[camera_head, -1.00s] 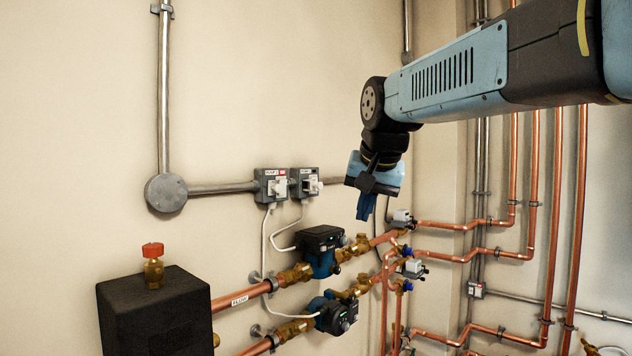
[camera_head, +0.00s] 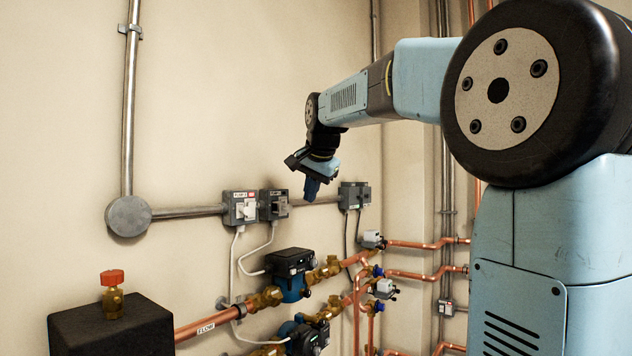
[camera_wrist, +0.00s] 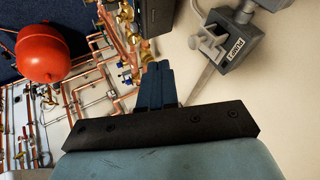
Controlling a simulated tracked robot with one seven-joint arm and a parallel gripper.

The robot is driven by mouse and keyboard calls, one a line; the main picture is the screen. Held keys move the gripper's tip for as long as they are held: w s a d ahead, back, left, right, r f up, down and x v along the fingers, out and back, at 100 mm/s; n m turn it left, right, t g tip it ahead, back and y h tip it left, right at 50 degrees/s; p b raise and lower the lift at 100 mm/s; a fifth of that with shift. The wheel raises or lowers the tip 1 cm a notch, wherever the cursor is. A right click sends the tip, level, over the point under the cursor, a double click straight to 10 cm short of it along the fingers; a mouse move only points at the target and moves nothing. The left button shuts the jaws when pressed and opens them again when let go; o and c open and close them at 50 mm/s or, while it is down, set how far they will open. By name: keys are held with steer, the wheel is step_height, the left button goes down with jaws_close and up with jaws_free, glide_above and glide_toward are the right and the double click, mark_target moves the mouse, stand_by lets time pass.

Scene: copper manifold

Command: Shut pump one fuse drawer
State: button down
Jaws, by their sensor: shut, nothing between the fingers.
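Two grey fuse boxes sit side by side on the wall conduit in the head view. The right one, the pump one box (camera_head: 274,205), also shows in the wrist view (camera_wrist: 232,52) with a label that seems to read PUMP 1. Its pale fuse drawer (camera_wrist: 207,43) stands out from the front in the wrist view. The left box (camera_head: 240,207) has a white front part and a red mark. My gripper (camera_head: 311,190) is shut and empty, right of the pump one box and apart from it. Its blue fingers (camera_wrist: 158,70) point left of that box in the wrist view.
Another pair of grey boxes (camera_head: 354,196) is on the wall right of my gripper. Pumps (camera_head: 292,274) and copper pipes (camera_head: 196,326) run below. A black box (camera_head: 110,328) with a red-capped valve stands at lower left. The wall above is clear.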

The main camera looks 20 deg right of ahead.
mark_target(286, 208)
steer(key=w+a+f, duration=0.2)
steer(key=w+f, duration=0.1)
steer(key=w, duration=0.2)
steer(key=shift+w+a, duration=0.2)
steer(key=shift+w, duration=0.05)
steer(key=shift+w, duration=0.1)
